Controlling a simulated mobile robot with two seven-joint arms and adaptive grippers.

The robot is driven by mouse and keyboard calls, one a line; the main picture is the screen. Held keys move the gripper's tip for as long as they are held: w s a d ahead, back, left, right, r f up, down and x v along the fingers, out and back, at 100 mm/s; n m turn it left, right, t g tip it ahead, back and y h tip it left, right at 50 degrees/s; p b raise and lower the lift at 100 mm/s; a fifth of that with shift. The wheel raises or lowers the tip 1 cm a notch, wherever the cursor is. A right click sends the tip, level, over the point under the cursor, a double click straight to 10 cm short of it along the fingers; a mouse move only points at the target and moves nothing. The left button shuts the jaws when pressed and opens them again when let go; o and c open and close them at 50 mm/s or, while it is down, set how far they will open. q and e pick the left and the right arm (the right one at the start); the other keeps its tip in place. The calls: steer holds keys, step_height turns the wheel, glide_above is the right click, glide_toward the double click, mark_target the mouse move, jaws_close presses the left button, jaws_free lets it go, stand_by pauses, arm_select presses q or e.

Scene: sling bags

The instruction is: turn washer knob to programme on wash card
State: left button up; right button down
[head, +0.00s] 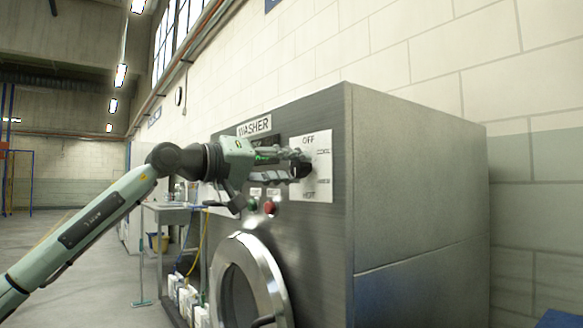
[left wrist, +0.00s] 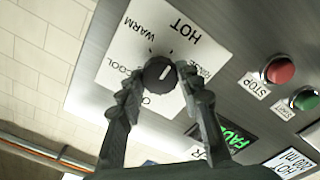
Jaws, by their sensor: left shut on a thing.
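The dark round knob (left wrist: 160,74) sits on a white dial plate (head: 318,185) on the washer's (head: 390,200) front. In the left wrist view the plate shows WARM, HOT and COOL, plus partly covered words. A short pale mark crosses the knob face; I cannot tell surely which word it points to. My left gripper (left wrist: 158,82) is shut on the knob, one finger on each side. In the head view the left gripper (head: 297,155) reaches the plate and partly hides the knob (head: 302,170). No wash card can be made out for sure. My right gripper is out of view.
A red STOP button (left wrist: 280,70) and a green button (left wrist: 305,99) are close to the dial. A lit green display (left wrist: 236,136) is beside the fingers. The round door (head: 277,285) is below. A bench (head: 170,208) and several containers stand left of the washer.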

arm_select(q)
steer(key=shift+f, duration=0.1)
stand_by(0.3)
steer(key=o, duration=1)
steer(key=shift+o, duration=0.8)
steer(key=v, duration=1.2)
